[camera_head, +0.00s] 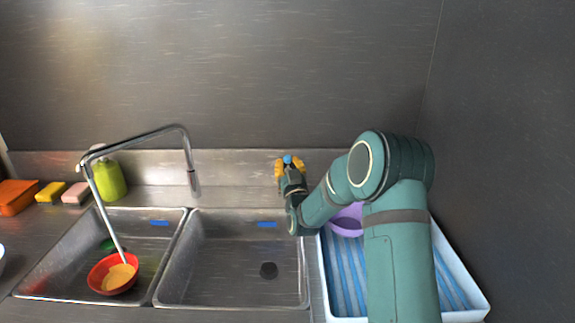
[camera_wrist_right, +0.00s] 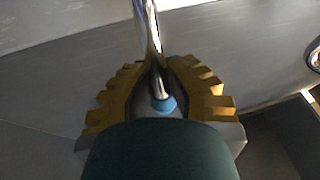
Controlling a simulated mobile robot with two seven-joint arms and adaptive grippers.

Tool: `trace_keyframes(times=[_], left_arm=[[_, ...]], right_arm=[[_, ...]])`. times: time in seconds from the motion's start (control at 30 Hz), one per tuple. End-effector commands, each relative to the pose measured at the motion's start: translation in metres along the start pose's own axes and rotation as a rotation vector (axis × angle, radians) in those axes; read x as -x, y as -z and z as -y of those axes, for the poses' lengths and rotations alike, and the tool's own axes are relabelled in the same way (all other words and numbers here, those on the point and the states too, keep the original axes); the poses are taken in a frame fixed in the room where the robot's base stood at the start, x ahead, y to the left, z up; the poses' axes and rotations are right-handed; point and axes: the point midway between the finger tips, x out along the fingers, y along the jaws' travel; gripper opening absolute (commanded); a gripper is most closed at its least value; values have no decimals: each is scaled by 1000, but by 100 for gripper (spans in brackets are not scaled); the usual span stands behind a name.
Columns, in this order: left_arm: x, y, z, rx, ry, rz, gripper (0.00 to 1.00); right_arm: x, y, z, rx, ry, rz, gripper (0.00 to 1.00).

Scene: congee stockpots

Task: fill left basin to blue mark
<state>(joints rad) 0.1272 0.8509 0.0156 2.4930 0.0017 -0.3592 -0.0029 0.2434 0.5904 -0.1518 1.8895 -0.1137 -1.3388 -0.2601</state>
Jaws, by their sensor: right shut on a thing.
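The left basin (camera_head: 62,258) is steel, with a blue mark (camera_head: 159,223) on its back wall. I see no clear water level in it. A red bowl (camera_head: 98,272) with yellowish contents sits inside. The blue tip (camera_head: 288,159) also shows in the head view. My left gripper is not in view.
A green bottle (camera_head: 111,181), a pink sponge (camera_head: 75,193), a yellow sponge (camera_head: 50,192) and an orange block (camera_head: 17,197) stand at left. A white tray (camera_head: 462,277) with a blue-striped lining and a purple bowl (camera_head: 346,220) lies under my right arm. The right basin looks empty.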

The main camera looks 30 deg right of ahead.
Motion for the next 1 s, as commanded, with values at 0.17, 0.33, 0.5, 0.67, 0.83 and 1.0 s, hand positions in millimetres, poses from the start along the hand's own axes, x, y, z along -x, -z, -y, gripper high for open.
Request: trace_keyframes(times=[0.17,0.33,0.5,0.67,0.83,1.0], left_arm=[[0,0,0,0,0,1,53],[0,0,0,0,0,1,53],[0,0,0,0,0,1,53],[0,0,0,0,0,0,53],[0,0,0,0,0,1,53],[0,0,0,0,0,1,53]], right_arm=[[-2,5,-1,-1,-2,-12,0],[-1,4,0,-1,-2,-9,45],[-1,2,0,-1,-1,-5,45],[-2,7,-1,-1,-1,-5,45],[-10,30,-2,-2,-2,-8,45],[-20,60,-4,-2,-1,-9,45]])
